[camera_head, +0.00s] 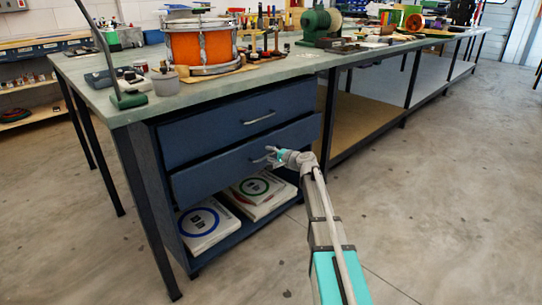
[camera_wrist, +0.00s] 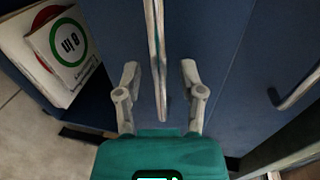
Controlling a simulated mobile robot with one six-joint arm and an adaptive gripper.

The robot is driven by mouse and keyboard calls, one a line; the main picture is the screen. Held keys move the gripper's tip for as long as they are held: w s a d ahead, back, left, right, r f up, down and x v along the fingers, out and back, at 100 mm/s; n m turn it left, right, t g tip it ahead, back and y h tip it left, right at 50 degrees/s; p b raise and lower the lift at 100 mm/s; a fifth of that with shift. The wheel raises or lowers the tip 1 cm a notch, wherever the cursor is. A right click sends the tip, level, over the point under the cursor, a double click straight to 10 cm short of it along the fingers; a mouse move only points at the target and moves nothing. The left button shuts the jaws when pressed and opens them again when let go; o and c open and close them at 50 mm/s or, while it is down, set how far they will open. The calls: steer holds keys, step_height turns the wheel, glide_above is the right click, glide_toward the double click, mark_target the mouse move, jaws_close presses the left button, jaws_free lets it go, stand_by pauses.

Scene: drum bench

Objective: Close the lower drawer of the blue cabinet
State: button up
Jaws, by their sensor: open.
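The blue cabinet (camera_head: 146,165) stands under the near end of the workbench. Its lower drawer (camera_head: 212,177) sticks out a little past the upper drawer (camera_head: 200,138). The lower drawer has a silver bar handle (camera_wrist: 156,50), which crosses the middle of the wrist view. My gripper (camera_head: 271,155) is at this handle in front of the drawer. In the wrist view my gripper (camera_wrist: 160,70) is open, with one finger on each side of the handle. I cannot tell whether a finger touches it.
White boxes with a blue ring (camera_head: 199,222) and a green ring (camera_head: 254,187) lie on the open shelf below the drawers. The upper drawer's handle (camera_wrist: 298,90) shows at the right of the wrist view. The bench top (camera_head: 160,103) carries an orange drum (camera_head: 200,47). The floor in front is clear.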

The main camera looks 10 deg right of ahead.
mark_target(265, 151)
steer(key=shift+c, duration=0.3)
jaws_close()
steer(key=shift+r+x, duration=0.2)
steer(key=shift+x, duration=0.85)
steer(key=shift+r+x, duration=0.25)
steer(key=shift+x, duration=0.85)
steer(key=shift+a, duration=0.1)
steer(key=shift+o, duration=0.3)
jaws_free()
steer(key=shift+s, duration=0.15)
